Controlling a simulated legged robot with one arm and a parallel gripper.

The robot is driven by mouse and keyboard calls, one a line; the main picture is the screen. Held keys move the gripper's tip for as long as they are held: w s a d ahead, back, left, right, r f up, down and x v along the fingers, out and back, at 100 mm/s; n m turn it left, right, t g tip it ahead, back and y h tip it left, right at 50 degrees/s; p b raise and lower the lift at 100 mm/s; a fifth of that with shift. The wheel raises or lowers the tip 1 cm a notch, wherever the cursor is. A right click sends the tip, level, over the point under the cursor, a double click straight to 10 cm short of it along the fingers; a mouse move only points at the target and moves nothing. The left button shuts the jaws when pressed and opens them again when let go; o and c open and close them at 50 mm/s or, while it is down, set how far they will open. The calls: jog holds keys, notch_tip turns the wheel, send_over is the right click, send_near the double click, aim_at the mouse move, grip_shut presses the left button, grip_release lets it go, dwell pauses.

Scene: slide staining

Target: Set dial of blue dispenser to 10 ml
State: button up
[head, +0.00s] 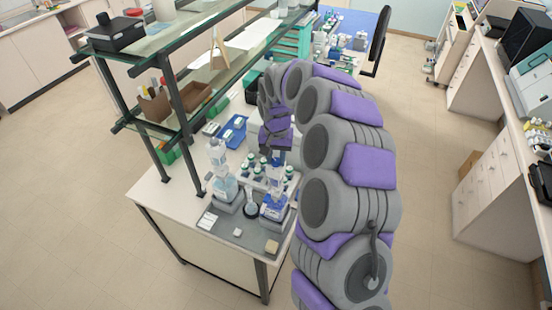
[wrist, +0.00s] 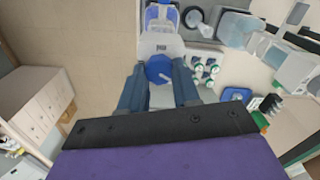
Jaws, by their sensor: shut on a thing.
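The blue dispenser (head: 275,207) stands upright near the front right corner of the bench, on a grey mat. In the wrist view its pale body (wrist: 162,43) lies just beyond my fingertips. Its round blue dial (wrist: 158,68) sits between the two fingers of my gripper (wrist: 159,73), and they are shut on it. In the head view my gripper (head: 278,156) reaches down over the dispenser from above. The dial is hidden there, and its setting is too small to read in either view.
A second, clear dispenser bottle (head: 224,187) stands left of the blue one, with a small flask (head: 251,209) between them. Several small green-and-white bottles (wrist: 206,70) stand close behind. A glass-shelved rack (head: 180,95) rises at the left.

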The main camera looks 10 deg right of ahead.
aim_at(275, 160)
jog(key=n, duration=0.1)
jog(key=a+n+b, duration=0.1)
jog(key=n, duration=0.1)
jog(key=shift+d+n, duration=0.4)
jog(key=shift+n, duration=1.1)
jog(key=shift+a, duration=0.1)
jog(key=o, duration=1.1)
jog(key=shift+c, duration=0.2)
jog(key=shift+r, duration=0.1)
notch_tip(275, 160, up, 17)
jog(key=b, duration=0.2)
